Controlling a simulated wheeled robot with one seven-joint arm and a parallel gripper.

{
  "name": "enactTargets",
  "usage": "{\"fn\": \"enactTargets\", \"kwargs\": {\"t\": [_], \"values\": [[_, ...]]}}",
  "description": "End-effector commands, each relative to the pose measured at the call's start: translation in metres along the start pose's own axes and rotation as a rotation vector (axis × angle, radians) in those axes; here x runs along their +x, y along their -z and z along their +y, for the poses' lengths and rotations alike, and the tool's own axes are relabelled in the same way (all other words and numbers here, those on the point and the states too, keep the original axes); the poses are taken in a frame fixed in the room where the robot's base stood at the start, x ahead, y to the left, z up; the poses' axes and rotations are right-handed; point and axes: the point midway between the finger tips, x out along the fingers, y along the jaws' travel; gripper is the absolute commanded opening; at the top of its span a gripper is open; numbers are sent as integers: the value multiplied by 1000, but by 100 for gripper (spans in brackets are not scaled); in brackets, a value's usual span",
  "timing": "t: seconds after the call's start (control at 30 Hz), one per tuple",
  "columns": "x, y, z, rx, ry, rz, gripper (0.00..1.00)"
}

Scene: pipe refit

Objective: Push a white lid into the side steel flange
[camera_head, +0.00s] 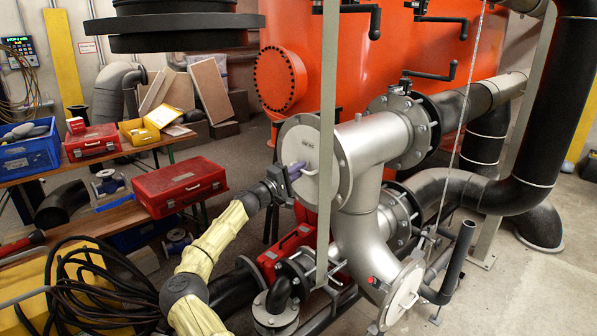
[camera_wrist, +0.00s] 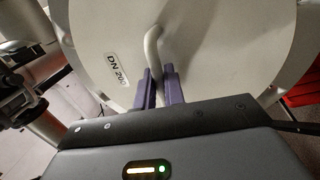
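The white lid (camera_head: 300,145) is a round disc with a bent handle, standing upright against the side steel flange (camera_head: 344,172) of the steel pipe. The lid fills much of the wrist view (camera_wrist: 225,60) and bears the text "DN 200". My gripper (camera_head: 294,172) is at the lid's face. In the wrist view its purple fingers (camera_wrist: 161,86) stand close together on either side of the handle (camera_wrist: 152,45) and appear shut on it. The handle's lower part is partly hidden by the fingers. I cannot tell whether a gap remains between lid and flange.
A grey vertical post (camera_head: 327,110) stands in front of the lid and flange. A second white lid (camera_head: 402,292) is on the lower pipe end. A red case (camera_head: 180,187) lies on the bench at left. Black hoses (camera_head: 95,285) lie at lower left.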

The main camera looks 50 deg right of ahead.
Motion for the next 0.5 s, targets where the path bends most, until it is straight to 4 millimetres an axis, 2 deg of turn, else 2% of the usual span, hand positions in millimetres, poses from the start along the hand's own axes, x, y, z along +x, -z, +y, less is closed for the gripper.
{"fn": "enactTargets", "kwargs": {"t": [0.03,0.1,0.13,0.5], "values": [[1,-1,2,0,-2,-2,20],[1,-1,1,0,-2,-2,34],[1,-1,1,0,-1,-1,36],[-6,0,-1,0,1,1,36]]}}
